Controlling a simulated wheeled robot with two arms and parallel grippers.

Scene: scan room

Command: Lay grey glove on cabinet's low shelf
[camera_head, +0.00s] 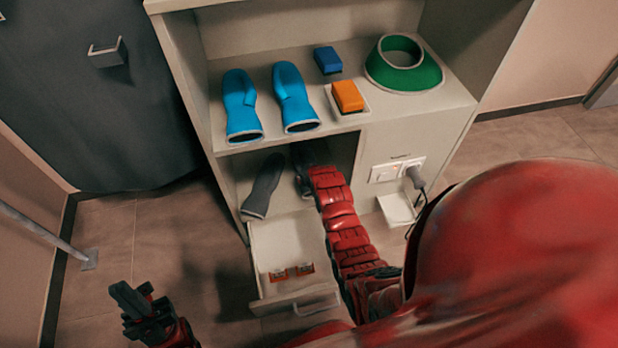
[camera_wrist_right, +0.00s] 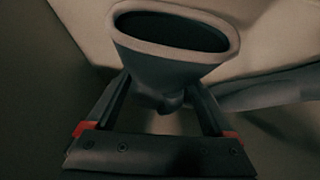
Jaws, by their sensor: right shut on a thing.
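One grey glove (camera_head: 263,187) lies on the cabinet's low shelf (camera_head: 243,172), at the left. A second grey glove (camera_head: 301,165) is deeper in the same compartment, partly hidden by my right arm. My right gripper (camera_wrist_right: 162,102) is shut on this second glove, just below its wide open cuff (camera_wrist_right: 172,38); I cannot tell whether the glove touches the shelf. The other glove (camera_wrist_right: 265,92) shows at the right in the wrist view. My left gripper (camera_head: 138,296) is low at the left in the head view, away from the cabinet; its jaw gap is unclear.
The upper shelf holds two blue gloves (camera_head: 263,100), a blue block (camera_head: 328,60), an orange block (camera_head: 348,96) on a pale tray and a green collar (camera_head: 404,72). Below, an open drawer (camera_head: 268,245) juts out with small orange boxes. A plugged socket (camera_head: 397,169) is right of the compartment.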

